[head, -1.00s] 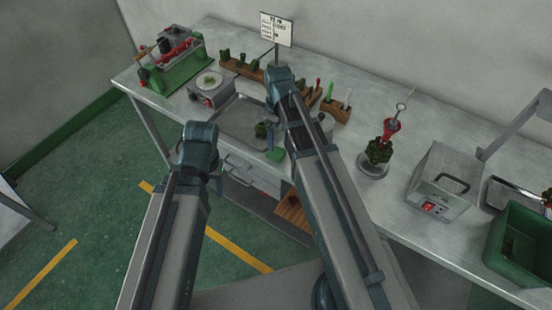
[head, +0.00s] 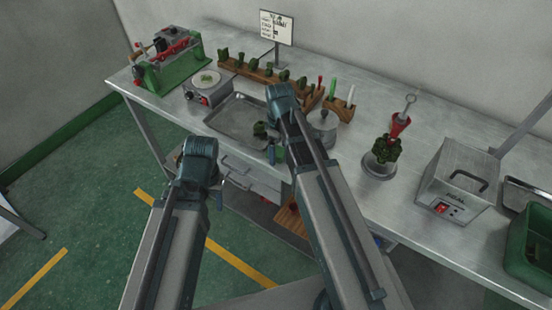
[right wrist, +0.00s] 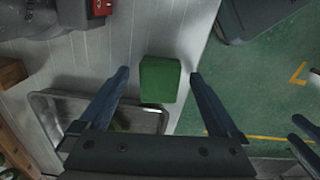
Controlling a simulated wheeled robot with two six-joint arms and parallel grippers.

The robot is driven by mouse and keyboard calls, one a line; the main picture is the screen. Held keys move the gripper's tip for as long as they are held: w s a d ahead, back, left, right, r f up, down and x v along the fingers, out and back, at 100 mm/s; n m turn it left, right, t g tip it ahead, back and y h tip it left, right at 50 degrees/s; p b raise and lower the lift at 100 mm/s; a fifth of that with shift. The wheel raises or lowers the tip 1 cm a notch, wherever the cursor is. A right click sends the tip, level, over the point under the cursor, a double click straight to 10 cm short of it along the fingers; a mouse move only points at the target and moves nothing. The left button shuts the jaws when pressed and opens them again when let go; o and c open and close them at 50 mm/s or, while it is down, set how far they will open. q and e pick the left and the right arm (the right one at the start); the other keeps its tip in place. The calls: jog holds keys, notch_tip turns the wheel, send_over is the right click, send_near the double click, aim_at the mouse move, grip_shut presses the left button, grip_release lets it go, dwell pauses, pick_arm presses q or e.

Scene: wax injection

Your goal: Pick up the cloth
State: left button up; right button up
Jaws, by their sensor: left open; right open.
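A small green folded cloth (right wrist: 160,80) lies on the grey table near its front edge. In the head view only a little of the cloth (head: 280,153) shows beside my right forearm. My right gripper (right wrist: 158,74) is open, with one finger on each side of the cloth in the right wrist view. I cannot tell whether the fingers are level with it or above it. In the head view my right gripper is mostly hidden by its own arm. My left gripper (head: 218,196) is open, in front of the table and away from the cloth; its fingers barely show.
A metal tray (head: 222,128) lies left of the cloth, with a dark green piece (head: 261,129) near its right side. A lidded pot (head: 322,128) stands to the right. A wooden rack (head: 262,74), hotplate (head: 207,78) and green-based machine (head: 170,72) are behind.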

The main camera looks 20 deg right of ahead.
jog(key=shift+f, duration=0.45)
pick_arm(q)
jog(key=shift+f, duration=0.35)
pick_arm(e)
jog(key=shift+r, duration=0.1)
jog(key=shift+c, duration=0.3)
jog(key=c, duration=1.4)
pick_arm(q)
jog(key=shift+r, duration=0.1)
pick_arm(e)
jog(key=shift+r, duration=0.15)
